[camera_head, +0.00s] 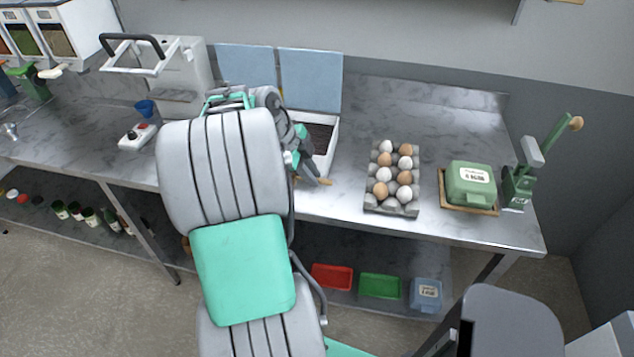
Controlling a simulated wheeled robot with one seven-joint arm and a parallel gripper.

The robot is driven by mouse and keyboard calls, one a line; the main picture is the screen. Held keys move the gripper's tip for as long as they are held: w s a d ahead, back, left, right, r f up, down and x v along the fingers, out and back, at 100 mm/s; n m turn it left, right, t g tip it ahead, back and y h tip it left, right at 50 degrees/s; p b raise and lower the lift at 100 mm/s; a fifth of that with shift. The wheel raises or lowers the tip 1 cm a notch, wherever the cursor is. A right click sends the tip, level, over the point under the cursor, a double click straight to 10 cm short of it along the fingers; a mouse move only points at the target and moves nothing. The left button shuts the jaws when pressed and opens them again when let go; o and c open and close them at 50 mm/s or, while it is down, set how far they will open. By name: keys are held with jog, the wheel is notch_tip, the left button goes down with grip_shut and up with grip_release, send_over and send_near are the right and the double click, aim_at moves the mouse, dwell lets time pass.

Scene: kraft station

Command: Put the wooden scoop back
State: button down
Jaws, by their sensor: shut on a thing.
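My gripper (308,172) is at the front left of an open white bin (331,150), low near the counter's front edge. It is shut on the wooden scoop (325,182). Only a small tan end of the scoop shows beside the fingers; the rest is hidden by my gripper and arm. The bin has dark, grainy contents, and two light blue panels (311,80) stand up behind it. My arm covers the bin's left part.
An egg tray (391,208) with several eggs stands right of the bin. A green box (471,183) on a wooden board and a green press (520,180) are farther right. A grey machine (178,75) and a white control box (137,136) stand left.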

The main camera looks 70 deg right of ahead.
jog(key=d+f, duration=0.1)
jog(key=f, duration=0.1)
jog(key=d+f+p, duration=0.1)
jog(key=f, duration=0.1)
jog(key=s+d+f+p, duration=0.1)
jog(key=f, duration=0.1)
jog(key=shift+d, duration=0.1)
jog(key=shift+f, duration=0.45)
jog(key=c, duration=1.5)
grip_release()
jog(key=shift+o, duration=0.3)
